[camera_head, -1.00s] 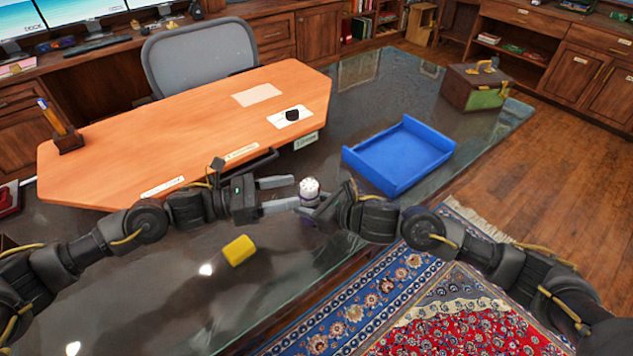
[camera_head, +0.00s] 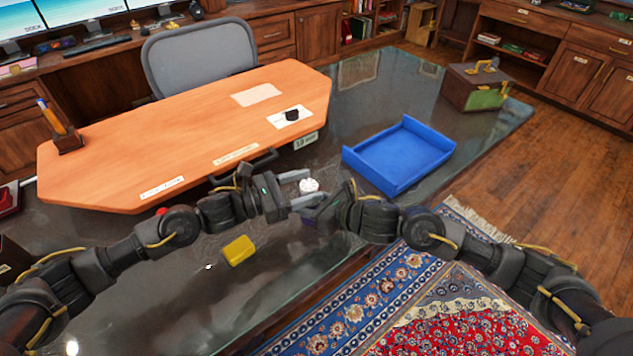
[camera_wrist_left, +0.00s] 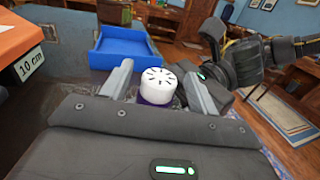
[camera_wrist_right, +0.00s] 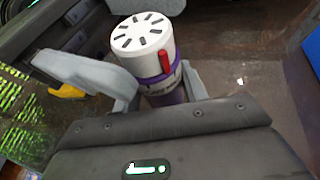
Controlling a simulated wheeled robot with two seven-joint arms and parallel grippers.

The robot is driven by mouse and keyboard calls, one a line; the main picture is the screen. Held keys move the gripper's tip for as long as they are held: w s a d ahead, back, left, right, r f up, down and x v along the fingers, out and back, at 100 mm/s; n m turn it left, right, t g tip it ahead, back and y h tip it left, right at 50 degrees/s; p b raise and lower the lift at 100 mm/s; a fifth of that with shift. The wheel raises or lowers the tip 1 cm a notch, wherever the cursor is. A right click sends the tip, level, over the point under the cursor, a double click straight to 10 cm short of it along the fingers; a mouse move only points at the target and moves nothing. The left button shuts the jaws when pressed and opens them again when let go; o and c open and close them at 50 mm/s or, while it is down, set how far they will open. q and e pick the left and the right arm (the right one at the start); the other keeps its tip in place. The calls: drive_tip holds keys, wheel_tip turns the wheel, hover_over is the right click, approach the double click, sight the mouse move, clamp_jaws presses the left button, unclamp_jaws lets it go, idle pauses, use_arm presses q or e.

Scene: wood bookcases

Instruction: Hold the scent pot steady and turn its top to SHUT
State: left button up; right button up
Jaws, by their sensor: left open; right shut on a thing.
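The scent pot has a white slotted top (camera_wrist_right: 142,33) and a purple body (camera_wrist_right: 170,93) with a red mark on its side. It stands upright above or on the glass desk; its base is hidden. My right gripper (camera_head: 318,208) is shut on the purple body, as the right wrist view shows. My left gripper (camera_head: 302,189) is open, its two fingers on either side of the white top (camera_wrist_left: 158,81), with gaps visible in the left wrist view. The white top also shows in the head view (camera_head: 309,185). I cannot read where the top is turned to.
A blue tray (camera_head: 398,152) lies on the glass desk (camera_head: 300,265) beyond the grippers. A yellow block (camera_head: 239,250) lies nearer. An orange raised board (camera_head: 190,125) stands close behind my left arm. A box (camera_head: 474,88) sits at the far right corner.

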sight(316, 182)
use_arm(q)
drive_tip(key=shift+x, duration=1.55)
drive_tip(key=c, duration=1)
